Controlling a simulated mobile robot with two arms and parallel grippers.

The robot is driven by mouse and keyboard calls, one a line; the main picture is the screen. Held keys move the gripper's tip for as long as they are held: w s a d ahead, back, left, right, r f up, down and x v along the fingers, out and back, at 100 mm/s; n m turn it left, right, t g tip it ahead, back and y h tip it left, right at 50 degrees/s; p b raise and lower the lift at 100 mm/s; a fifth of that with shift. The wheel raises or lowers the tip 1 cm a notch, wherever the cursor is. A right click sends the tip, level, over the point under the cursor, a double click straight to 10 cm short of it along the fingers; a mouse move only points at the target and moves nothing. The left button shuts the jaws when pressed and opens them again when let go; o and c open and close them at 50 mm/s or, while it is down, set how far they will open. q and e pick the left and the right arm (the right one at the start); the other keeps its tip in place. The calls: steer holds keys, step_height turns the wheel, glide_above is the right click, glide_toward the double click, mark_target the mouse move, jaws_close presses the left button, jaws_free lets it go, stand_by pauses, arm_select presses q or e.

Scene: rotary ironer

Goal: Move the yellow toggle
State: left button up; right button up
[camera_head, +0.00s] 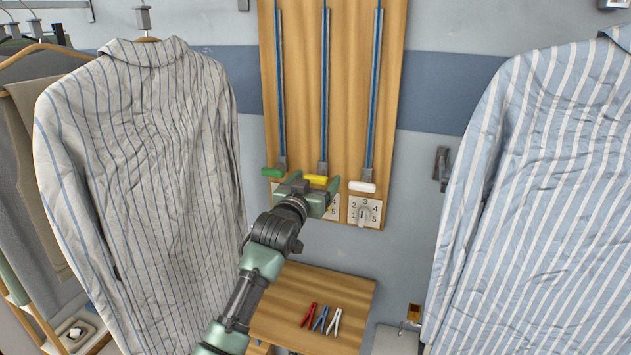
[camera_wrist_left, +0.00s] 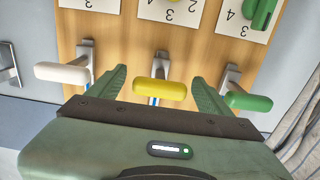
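The yellow toggle (camera_head: 316,179) is the middle one of three handles at the lower ends of blue-lined vertical tracks on a wooden wall panel. In the left wrist view, the yellow toggle (camera_wrist_left: 160,91) lies between the two spread green fingers of my left gripper (camera_wrist_left: 160,78), with gaps on both sides. In the head view my left gripper (camera_head: 312,186) is at the panel and covers much of the middle number card (camera_head: 331,205). It is open and holds nothing. My right gripper is not in view.
A green handle (camera_head: 271,172) and a white handle (camera_head: 362,187) flank the yellow one. A dial card (camera_head: 374,216) is below the white handle. A wooden shelf (camera_head: 275,310) below holds red, blue and white clips. Striped shirts hang at left (camera_head: 150,180) and right (camera_head: 540,190).

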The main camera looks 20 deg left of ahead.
arm_select(q)
steer(key=shift+s+r, duration=0.1)
steer(key=s+b, duration=0.1)
steer(key=s, duration=0.6)
steer(key=shift+s+a+b, duration=0.15)
steer(key=shift+s+b, duration=0.2)
